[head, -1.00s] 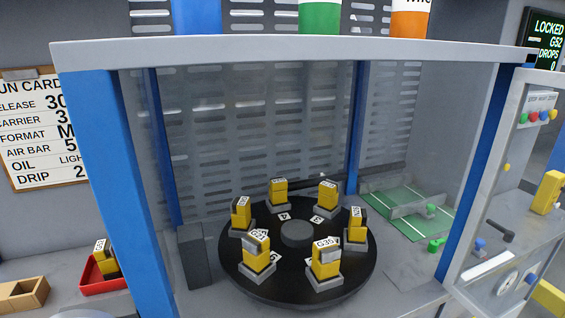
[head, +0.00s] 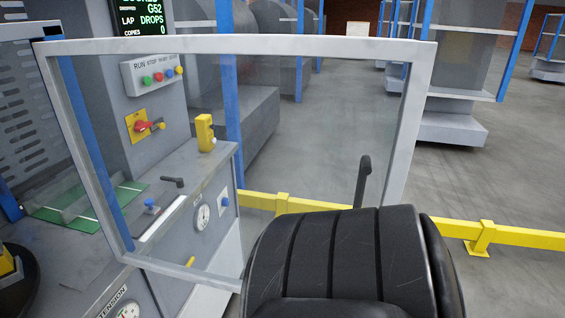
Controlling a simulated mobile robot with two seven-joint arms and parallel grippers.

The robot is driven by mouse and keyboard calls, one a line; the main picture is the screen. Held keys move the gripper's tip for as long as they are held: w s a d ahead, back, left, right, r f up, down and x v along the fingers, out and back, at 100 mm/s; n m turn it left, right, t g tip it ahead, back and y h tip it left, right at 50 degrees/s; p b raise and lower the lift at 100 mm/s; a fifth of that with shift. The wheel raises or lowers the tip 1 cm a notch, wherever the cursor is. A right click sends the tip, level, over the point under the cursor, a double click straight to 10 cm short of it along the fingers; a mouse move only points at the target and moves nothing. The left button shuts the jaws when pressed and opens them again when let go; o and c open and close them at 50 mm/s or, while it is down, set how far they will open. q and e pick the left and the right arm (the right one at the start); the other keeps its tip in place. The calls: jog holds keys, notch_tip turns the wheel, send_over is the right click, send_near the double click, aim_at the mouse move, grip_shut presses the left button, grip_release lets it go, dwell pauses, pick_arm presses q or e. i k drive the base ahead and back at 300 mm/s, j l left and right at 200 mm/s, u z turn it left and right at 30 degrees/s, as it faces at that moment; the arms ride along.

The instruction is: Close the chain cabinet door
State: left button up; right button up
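The chain cabinet door (head: 415,110) is a clear panel in a light grey frame. It stands open in the head view, swung out to the right of the cabinet, and its left side meets the cabinet's blue corner post (head: 92,165). A dark upright handle (head: 363,180) is near the door's right edge. A large black ribbed part of my own body covers the door's lower right corner. Inside the cabinet, part of the black turntable (head: 18,295) shows at the lower left. Neither of my grippers is in view.
Through the panel I see a machine side with coloured buttons (head: 155,76), a red-and-yellow switch (head: 145,126) and a yellow block (head: 205,132). A low yellow rail (head: 500,235) runs behind the door. Grey floor (head: 480,180) lies open at the right.

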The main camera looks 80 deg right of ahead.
aim_at(420, 55)
jog(key=k+l+u, duration=0.1)
jog(key=l, duration=0.3)
jog(key=k+l+u, duration=0.1)
jog(key=l, duration=0.3)
jog(key=k+l+u, duration=0.1)
jog(key=k+l, duration=0.2)
jog(key=k+l+u, duration=0.1)
jog(key=l, duration=0.4)
jog(key=k+l+u, duration=0.1)
jog(key=k+l, duration=0.2)
jog(key=l, duration=0.5)
